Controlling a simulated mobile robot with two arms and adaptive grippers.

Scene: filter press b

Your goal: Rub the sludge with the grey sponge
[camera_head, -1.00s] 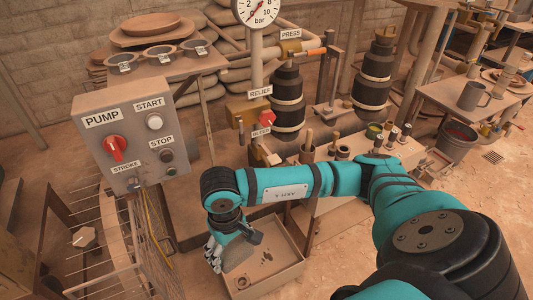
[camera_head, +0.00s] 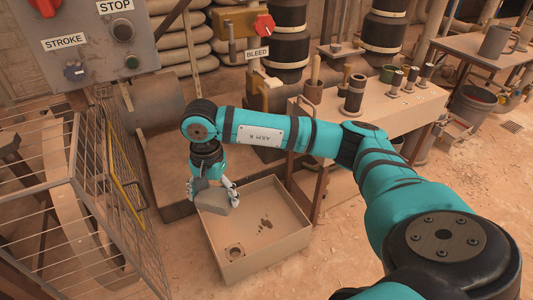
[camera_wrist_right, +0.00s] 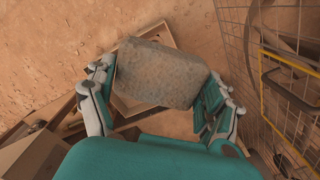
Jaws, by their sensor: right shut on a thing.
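The grey sponge (camera_head: 213,199) is a rough grey block between the fingers of my right gripper (camera_head: 211,188). The gripper is shut on it, pointing down above the back left part of a shallow tan tray (camera_head: 285,245). In the right wrist view the sponge (camera_wrist_right: 160,75) fills the space between the two fingers, and the tray shows only partly behind it. Dark spots that look like the sludge (camera_head: 266,224) lie on the tray floor, to the right of and below the sponge in the head view. The sponge looks apart from them. My left gripper is out of view.
A wire guard (camera_head: 120,190) with a yellow handle stands close to the left of the tray. A control box (camera_head: 95,45) is above it. A bench (camera_head: 400,125) with cups and a cylinder stands behind right. A drain ring (camera_head: 235,252) is in the tray's front corner.

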